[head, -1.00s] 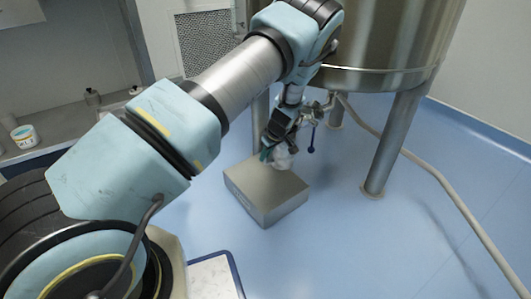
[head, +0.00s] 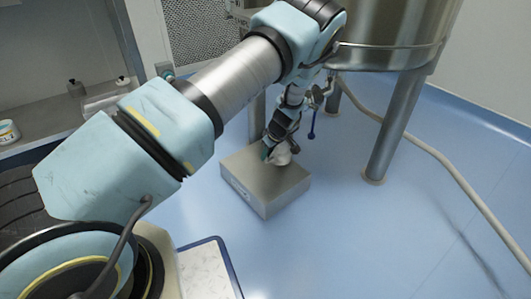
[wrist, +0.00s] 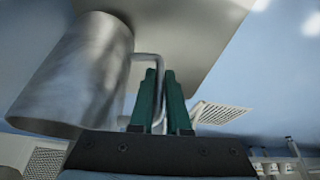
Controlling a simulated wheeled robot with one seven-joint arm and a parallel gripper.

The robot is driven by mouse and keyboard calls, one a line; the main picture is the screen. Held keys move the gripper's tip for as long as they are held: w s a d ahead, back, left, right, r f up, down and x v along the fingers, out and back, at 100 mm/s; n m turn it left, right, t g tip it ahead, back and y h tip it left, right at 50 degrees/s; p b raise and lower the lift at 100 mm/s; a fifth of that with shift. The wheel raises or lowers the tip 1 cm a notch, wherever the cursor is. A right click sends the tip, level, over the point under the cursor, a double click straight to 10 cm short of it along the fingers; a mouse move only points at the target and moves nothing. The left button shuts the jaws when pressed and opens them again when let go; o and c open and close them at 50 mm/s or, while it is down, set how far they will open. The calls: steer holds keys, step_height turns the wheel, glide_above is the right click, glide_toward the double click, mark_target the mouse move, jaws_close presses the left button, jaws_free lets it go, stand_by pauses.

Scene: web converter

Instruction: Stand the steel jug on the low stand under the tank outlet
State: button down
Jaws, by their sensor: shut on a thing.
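The steel jug (head: 281,155) shows as a small pale shape at the low stand (head: 265,187), partly hidden by my gripper (head: 268,152). In the wrist view the jug (wrist: 75,75) fills the left side, and my gripper's green fingers (wrist: 162,100) are shut on its wire handle. The stand is a grey metal box on the floor; its top (wrist: 190,30) shows behind the jug. The jug is over the stand's back part; I cannot tell whether its base touches. The tank outlet (head: 318,95), with a blue-tipped lever, is just above and right of the jug.
The steel tank (head: 390,50) stands on legs (head: 392,130) behind and right of the stand. A pale hose (head: 440,160) runs down to the right. A counter (head: 50,130) with small containers is at the left.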

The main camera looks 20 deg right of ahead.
steer(key=shift+f+b, duration=0.3)
steer(key=shift+f, duration=0.2)
stand_by(0.3)
steer(key=c, duration=0.8)
jaws_free()
steer(key=shift+a, duration=0.1)
steer(key=p+v, duration=0.4)
steer(key=v, duration=0.7)
